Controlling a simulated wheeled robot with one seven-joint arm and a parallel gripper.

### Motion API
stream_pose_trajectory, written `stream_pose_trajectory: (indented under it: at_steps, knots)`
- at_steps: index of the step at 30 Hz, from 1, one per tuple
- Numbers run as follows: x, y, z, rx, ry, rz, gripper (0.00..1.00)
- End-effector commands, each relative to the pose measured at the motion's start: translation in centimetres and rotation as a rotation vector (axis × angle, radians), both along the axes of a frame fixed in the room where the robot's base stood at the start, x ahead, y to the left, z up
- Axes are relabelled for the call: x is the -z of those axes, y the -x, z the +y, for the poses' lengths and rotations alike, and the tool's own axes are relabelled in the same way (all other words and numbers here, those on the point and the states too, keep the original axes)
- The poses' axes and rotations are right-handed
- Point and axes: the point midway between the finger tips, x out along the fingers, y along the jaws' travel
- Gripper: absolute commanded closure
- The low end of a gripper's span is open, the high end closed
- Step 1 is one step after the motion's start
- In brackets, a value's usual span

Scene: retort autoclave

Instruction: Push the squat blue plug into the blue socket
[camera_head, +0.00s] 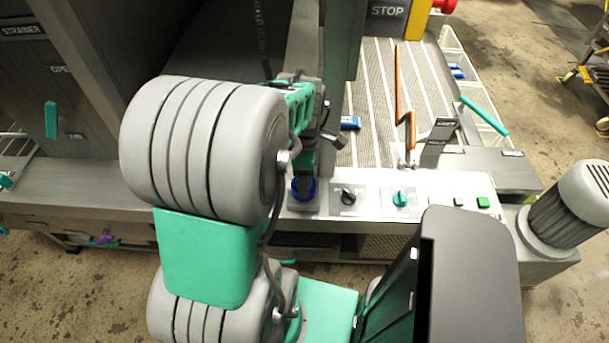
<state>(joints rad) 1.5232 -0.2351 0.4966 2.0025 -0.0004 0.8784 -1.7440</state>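My gripper (305,172) points down at the left end of the light control panel, mostly hidden behind my own arm. Its dark lower end is right above or in front of a blue ring (303,194) on a grey base, which looks like the blue socket. I cannot tell whether the gripper touches it, or whether part of that blue is a plug. The finger gap is hidden. A small blue piece with a dark end (350,122) lies on the ribbed surface beyond; I cannot tell if it is a plug.
Right of the blue ring, the panel carries a black knob (348,197), a teal knob (401,197) and a green button (483,202). An orange rod (400,90) and a dark upright bracket (437,140) stand behind. A white crate (449,40) holds blue items.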

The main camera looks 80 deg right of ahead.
Motion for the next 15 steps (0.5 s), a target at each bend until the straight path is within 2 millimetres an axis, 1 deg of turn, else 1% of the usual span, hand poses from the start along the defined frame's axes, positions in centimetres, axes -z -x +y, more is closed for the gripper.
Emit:
stream_pose_trajectory:
  at_steps: [2,5,12,15]
  knots:
    - [-0.4,0.0,-0.1,0.0,0.001,0.0,0.37]
    - [-1.7,0.0,-0.1,0.0,0.004,0.0,0.37]
    - [-6.2,0.0,-0.1,0.0,0.005,0.0,0.37]
    - [-7.3,0.0,-0.1,0.0,0.003,-0.001,0.37]
